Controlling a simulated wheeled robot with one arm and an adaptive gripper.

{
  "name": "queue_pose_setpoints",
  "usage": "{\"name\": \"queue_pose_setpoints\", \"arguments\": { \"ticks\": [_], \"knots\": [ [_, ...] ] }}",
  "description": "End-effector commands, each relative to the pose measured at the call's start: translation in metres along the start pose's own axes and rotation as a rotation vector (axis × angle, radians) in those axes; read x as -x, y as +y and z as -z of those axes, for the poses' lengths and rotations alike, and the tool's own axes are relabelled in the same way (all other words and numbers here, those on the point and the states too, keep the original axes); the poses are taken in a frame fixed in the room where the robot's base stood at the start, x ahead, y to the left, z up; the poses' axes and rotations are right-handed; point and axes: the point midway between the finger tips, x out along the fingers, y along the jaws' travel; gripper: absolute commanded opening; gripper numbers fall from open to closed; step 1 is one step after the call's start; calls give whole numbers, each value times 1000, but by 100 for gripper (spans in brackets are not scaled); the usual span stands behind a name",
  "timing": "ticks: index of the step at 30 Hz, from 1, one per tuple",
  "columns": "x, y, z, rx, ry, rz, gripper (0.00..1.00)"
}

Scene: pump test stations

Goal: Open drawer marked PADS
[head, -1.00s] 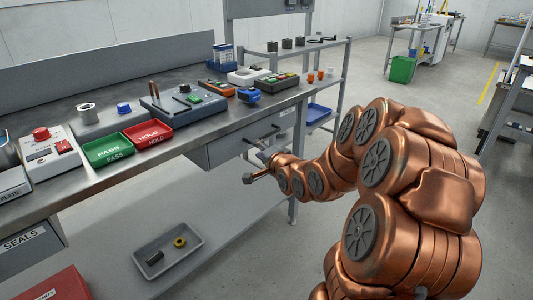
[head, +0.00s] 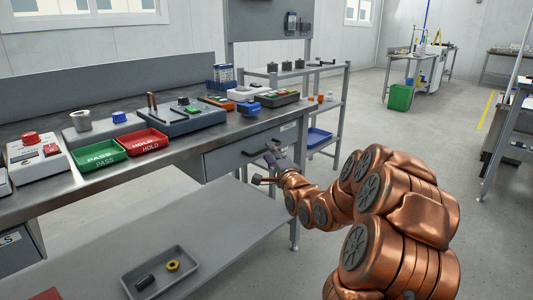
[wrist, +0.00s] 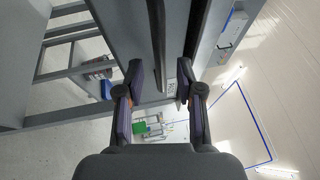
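A grey drawer (head: 225,158) hangs under the right end of the workbench and looks shut. Its front has a dark bar handle (head: 261,150) and a small pale label (head: 287,127), too small to read. My gripper (head: 267,169) is in front of this drawer, close to the handle. In the wrist view my gripper (wrist: 162,72) is open, its two dark fingers apart. The dark handle bar (wrist: 157,40) runs between and beyond the fingertips, without visible contact. A pale label (wrist: 172,88) also shows there, unreadable.
Another drawer, marked SEALS (head: 10,238), is at the lower left, partly cut off. The workbench (head: 185,147) carries a green PASS tray (head: 98,154) and a red HOLD tray (head: 146,141). A grey tray (head: 188,283) lies on the lower shelf. Open floor lies to the right.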

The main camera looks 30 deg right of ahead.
Motion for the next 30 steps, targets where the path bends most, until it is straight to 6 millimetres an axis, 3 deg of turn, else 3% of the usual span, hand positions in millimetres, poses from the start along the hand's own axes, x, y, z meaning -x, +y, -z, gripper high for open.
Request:
{"name": "queue_pose_setpoints", "arguments": {
  "ticks": [9,21,30],
  "knots": [
    [-26,0,0,0,0,2,37],
    [-30,0,0,0,1,1,37],
    [-30,0,0,0,1,0,6]
  ]
}}
